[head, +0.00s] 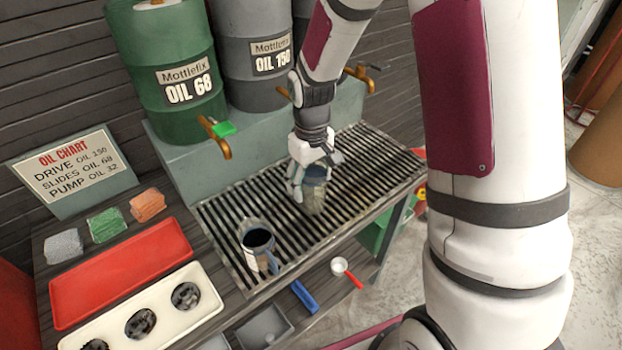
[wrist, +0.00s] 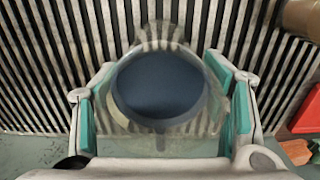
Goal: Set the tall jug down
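The tall jug (head: 315,195) is see-through with a dark blue-looking inside, and it stands upright over the slatted grate (head: 225,212). My gripper (head: 316,172) reaches down on it from above in the head view. In the wrist view, the jug (wrist: 160,125) sits between my two fingers (wrist: 165,95), with the green pads close against its left and right sides. I cannot tell whether the jug's base touches the slats. A second jug (head: 258,258), holding dark liquid, stands on the grate to the left and nearer.
A green drum (head: 165,60) and grey drums (head: 245,35) with taps stand behind the grate. A red tray (head: 120,275), a cream tray (head: 150,312) and coloured cloths lie left. The grate's right part is clear.

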